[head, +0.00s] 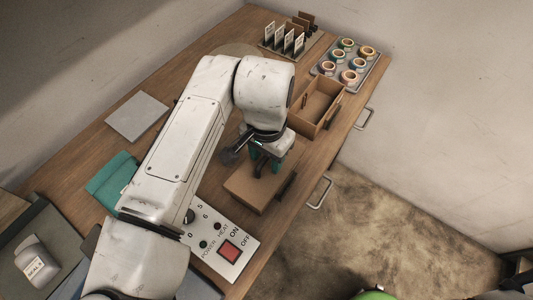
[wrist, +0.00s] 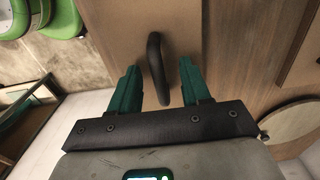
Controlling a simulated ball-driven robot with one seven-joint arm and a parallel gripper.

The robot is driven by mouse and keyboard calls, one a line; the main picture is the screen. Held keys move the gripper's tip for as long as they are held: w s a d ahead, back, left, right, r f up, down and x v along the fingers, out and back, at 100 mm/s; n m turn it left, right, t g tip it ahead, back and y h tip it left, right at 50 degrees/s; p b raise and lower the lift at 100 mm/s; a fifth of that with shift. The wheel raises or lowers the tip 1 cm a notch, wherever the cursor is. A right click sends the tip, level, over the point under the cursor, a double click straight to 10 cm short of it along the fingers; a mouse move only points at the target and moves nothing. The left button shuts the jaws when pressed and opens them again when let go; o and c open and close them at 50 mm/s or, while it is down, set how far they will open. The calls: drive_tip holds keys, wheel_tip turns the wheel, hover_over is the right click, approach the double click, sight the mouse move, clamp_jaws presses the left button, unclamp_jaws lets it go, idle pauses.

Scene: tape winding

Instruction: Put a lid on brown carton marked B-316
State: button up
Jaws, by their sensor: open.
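A plain brown box-like piece (head: 258,190) lies on the bench below my gripper; I cannot tell whether it is a lid or a covered carton. Its flat top also fills the middle of the wrist view (wrist: 145,18). A dark arched handle (wrist: 157,68) stands on that top. My gripper (head: 265,165) is open, with its teal fingers (wrist: 160,85) one on each side of the handle, seemingly apart from it. An open brown carton (head: 329,92) with something small and brown inside stands just behind. No B-316 marking is readable.
A white control panel (head: 222,240) with a red switch is at the near end. A tray of tape rolls (head: 347,62) and a card rack (head: 284,40) stand at the far end. A grey plate (head: 137,116) and teal cloth (head: 108,180) lie left.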

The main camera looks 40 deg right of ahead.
drive_tip(key=shift+r, duration=0.15)
wheel_tip(320, 180, up, 10)
drive_tip(key=shift+r+b, duration=0.25)
drive_tip(key=shift+b, duration=0.15)
idle(0.7)
